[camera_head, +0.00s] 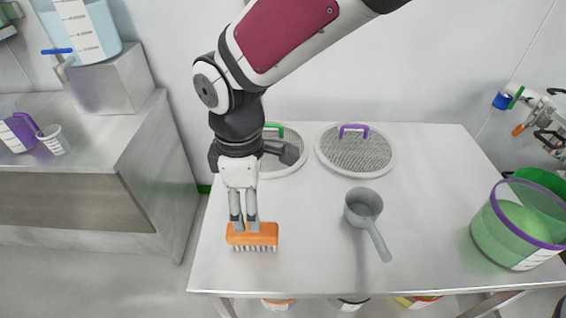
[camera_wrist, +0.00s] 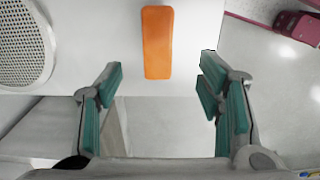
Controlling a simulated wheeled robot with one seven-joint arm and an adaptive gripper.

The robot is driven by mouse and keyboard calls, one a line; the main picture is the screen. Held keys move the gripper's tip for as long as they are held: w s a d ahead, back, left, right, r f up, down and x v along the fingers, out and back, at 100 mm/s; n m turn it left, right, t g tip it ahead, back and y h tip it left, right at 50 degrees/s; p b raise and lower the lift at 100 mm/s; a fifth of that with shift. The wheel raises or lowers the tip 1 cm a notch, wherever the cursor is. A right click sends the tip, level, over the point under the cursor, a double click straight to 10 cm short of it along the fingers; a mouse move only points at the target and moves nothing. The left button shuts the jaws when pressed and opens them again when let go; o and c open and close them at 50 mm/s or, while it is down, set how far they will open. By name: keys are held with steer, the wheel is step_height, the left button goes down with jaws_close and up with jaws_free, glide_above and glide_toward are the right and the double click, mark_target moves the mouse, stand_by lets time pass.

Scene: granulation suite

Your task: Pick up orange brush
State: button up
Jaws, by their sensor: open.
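The orange brush (camera_head: 252,234) lies on the white table (camera_head: 420,215) near its front left edge, bristles down. It shows from above in the wrist view (camera_wrist: 157,42) as an orange block at the top centre, beyond the fingertips. My gripper (camera_head: 244,222) points down at the brush in the head view, with its fingertips overlapping the brush's back edge. In the wrist view my gripper (camera_wrist: 160,82) has its two teal-padded fingers wide apart with nothing between them. I cannot tell whether the fingertips touch the brush.
A grey scoop (camera_head: 364,208) lies right of the brush. Two round sieves, one with a green handle (camera_head: 285,165) and one with a purple handle (camera_head: 355,152), lie at the back. A green bucket (camera_head: 508,235) stands at the right. A steel counter (camera_head: 90,140) is left, across a gap.

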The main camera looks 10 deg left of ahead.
mark_target(253, 234)
step_height(253, 234, down, 6)
steer(key=shift+f, duration=0.1)
steer(key=shift+w+a+f+b, duration=0.15)
steer(key=shift+f+b, duration=0.3)
steer(key=shift+f, duration=2.25)
steer(key=shift+a, duration=0.1)
steer(key=c, duration=1.3)
